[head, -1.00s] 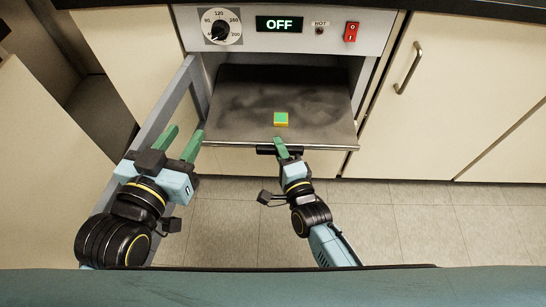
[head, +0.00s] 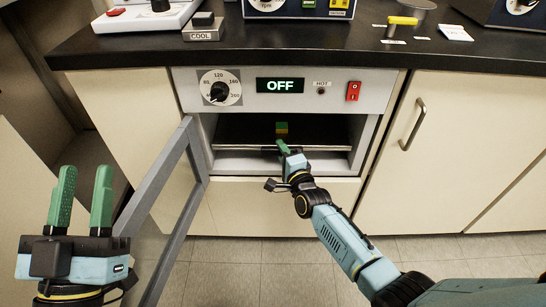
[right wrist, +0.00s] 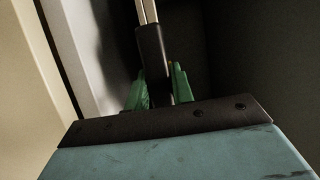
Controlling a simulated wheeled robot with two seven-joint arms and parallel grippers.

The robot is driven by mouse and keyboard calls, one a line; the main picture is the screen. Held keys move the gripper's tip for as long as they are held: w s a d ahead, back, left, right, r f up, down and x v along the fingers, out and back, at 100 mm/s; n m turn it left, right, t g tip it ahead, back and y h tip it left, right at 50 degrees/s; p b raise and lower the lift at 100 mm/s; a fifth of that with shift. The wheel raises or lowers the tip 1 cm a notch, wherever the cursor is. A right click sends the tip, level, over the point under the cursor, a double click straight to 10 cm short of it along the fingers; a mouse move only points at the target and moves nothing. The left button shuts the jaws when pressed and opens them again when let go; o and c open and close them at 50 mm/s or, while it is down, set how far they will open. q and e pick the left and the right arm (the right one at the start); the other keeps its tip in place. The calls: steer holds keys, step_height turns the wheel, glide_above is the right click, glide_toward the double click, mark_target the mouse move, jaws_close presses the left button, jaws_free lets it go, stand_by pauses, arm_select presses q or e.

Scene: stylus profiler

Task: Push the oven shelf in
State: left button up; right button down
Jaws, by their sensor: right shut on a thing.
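The oven shelf (head: 232,147) is a dark metal plate, now mostly inside the oven cavity with its front edge just at the opening. A small green and orange block (head: 281,128) stands on it. My right gripper (head: 283,147) is shut on the shelf's black handle at the front edge. In the right wrist view the green fingers (right wrist: 160,88) sit on either side of the black handle (right wrist: 151,50), below the shelf's metal edge (right wrist: 147,10). My left gripper (head: 82,198) is open and empty, raised at the left, in front of the door.
The oven door (head: 160,190) hangs open on the left of the cavity. The oven panel (head: 240,88) reads OFF, with a dial and red switch (head: 353,91). Cream cabinets flank the oven. A black counter (head: 300,45) with instruments lies above.

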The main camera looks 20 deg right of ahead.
steer(key=shift+w+d, duration=0.1)
steer(key=shift+w, duration=0.1)
arm_select(q)
steer(key=shift+w, duration=0.1)
arm_select(e)
steer(key=shift+w+r, duration=0.1)
steer(key=shift+r, duration=0.05)
steer(key=shift+d, duration=0.1)
steer(key=c, duration=1.2)
jaws_free()
steer(key=shift+w, duration=0.1)
arm_select(q)
steer(key=shift+w, duration=0.1)
